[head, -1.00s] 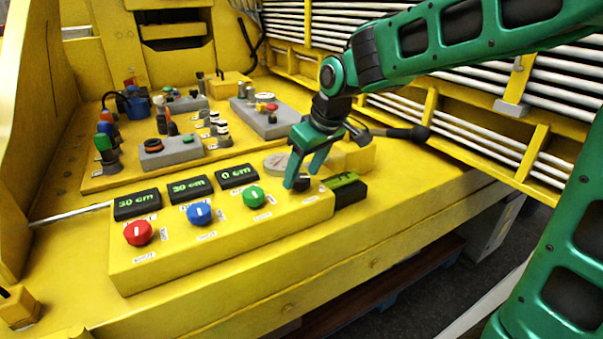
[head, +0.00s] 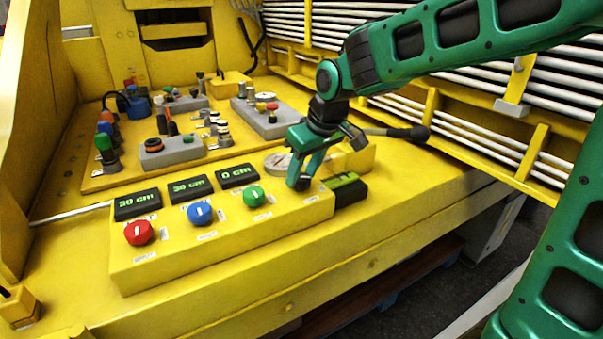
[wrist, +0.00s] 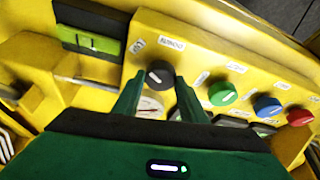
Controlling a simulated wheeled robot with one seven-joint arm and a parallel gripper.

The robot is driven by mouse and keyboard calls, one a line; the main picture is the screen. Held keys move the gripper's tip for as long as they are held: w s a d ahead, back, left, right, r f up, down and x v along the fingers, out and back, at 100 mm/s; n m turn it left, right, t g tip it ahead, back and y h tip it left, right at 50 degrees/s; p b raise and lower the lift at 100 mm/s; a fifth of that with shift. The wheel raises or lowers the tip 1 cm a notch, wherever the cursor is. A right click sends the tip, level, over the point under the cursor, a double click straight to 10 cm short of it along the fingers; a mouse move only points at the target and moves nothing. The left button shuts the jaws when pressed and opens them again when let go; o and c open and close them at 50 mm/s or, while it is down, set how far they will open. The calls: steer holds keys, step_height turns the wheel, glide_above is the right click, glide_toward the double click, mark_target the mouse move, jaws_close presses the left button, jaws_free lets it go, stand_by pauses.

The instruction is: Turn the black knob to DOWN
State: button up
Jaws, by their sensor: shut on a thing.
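The black knob (wrist: 159,75) is at the end of the knob row on the yellow control box (head: 215,243). In the wrist view it sits between the fingertips of my gripper (wrist: 155,88), with its white pointer line showing. In the head view my gripper (head: 298,182) reaches down onto the knob from above and mostly hides it. The fingers are shut on the knob. A label (wrist: 171,43) lies beside the knob, but I cannot read it surely. A black display with a green face (head: 342,181) stands beside the knob at the right end of the box.
Green (head: 253,196), blue (head: 199,213) and red (head: 138,232) knobs sit along the same box, left of my gripper. Displays (head: 188,188) stand behind them. Grey switch boxes (head: 172,150) and levers fill the panel behind. A black-tipped lever (head: 410,133) sticks out at right.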

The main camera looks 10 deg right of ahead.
steer(key=m+h, duration=0.1)
steer(key=m, duration=0.2)
steer(key=m+h, duration=0.1)
steer(key=m, duration=0.1)
steer(key=shift+a+m+t, duration=0.2)
steer(key=shift+m+t, duration=0.1)
steer(key=shift+m, duration=0.1)
steer(key=m+h, duration=0.2)
steer(key=m, duration=0.3)
steer(key=shift+a, duration=0.15)
steer(key=shift+m, duration=0.3)
steer(key=o, duration=1.1)
steer(key=shift+g, duration=0.4)
steer(key=shift+c, duration=0.2)
steer(key=v, duration=1)
steer(key=shift+a+r, duration=0.2)
steer(key=shift+r, duration=0.1)
steer(key=shift+s, duration=0.1)
